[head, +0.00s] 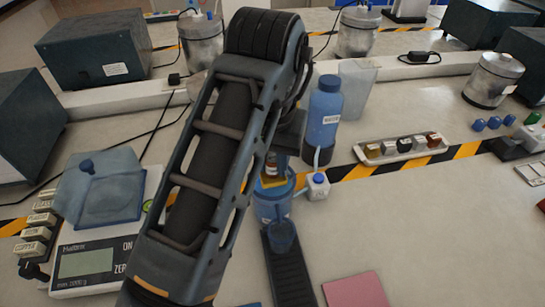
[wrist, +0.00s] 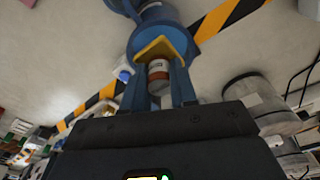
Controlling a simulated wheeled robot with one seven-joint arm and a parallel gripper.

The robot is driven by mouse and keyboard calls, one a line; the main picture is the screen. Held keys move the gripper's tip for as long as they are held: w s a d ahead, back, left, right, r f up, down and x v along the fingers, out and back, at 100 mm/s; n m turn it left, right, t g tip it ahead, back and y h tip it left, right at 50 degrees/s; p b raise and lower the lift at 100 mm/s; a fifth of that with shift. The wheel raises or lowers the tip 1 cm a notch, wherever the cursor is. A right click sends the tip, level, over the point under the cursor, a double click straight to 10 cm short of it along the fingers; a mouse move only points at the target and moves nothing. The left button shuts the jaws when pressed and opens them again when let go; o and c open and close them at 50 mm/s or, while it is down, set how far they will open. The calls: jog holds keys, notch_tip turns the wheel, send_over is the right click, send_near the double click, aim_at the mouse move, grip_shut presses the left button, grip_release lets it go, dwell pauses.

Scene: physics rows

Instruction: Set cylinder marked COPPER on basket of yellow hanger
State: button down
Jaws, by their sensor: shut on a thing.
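My gripper (wrist: 160,78) is shut on a small cylinder (wrist: 158,76) with a white and red-brown label; its wording is too small to read. A yellow piece (wrist: 160,46), apparently part of the yellow hanger, lies just beyond the held cylinder near the fingertips. I cannot tell whether the two touch. In the head view my gripper (head: 280,163) points down, partly behind my arm, and the yellow piece (head: 271,182) shows just under it, above a blue container (head: 268,211). The hanger's upper part is hidden.
A blue bottle (head: 324,112) stands close beside my gripper, with a small white container (head: 318,187) below. A tray (head: 378,162) with several cylinders lies right. A scale (head: 90,262) stands left. A pink pad (head: 355,290) lies in front.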

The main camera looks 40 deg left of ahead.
jog(key=shift+f, duration=0.2)
dwell(0.3)
jog(key=shift+c, duration=2.4)
grip_release()
jog(key=shift+r, duration=0.1)
notch_tip(320, 180, up, 8)
jog(key=p, duration=0.7)
